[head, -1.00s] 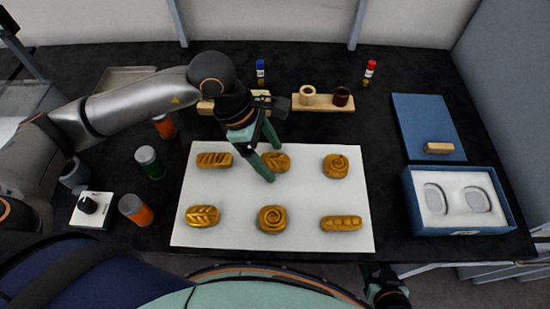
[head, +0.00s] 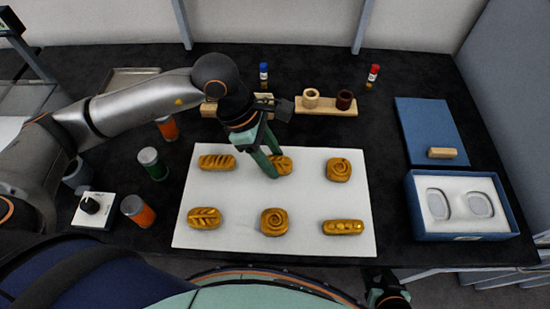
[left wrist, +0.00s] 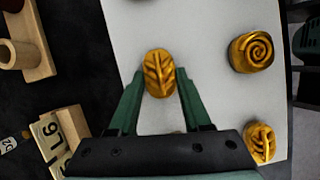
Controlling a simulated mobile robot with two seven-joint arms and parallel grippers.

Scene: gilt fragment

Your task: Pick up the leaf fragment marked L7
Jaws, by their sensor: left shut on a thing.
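A gold leaf fragment (head: 284,165) with carved veins is at the top middle of the white mat (head: 240,238). It also shows in the left wrist view (left wrist: 159,72), between the fingertips. My left gripper (head: 277,164) is shut on this leaf fragment from both sides. I cannot tell whether the fragment is clear of the mat. Another leaf-patterned fragment (head: 204,218) lies at the mat's lower left. No L7 mark is readable.
Other gold fragments lie around, including a spiral one (head: 274,222) and a striped one (head: 217,162). An open blue box (head: 412,205) with two pale recesses stands at right. A wooden holder (head: 328,107) is behind the mat. Jars (head: 152,163) stand at left.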

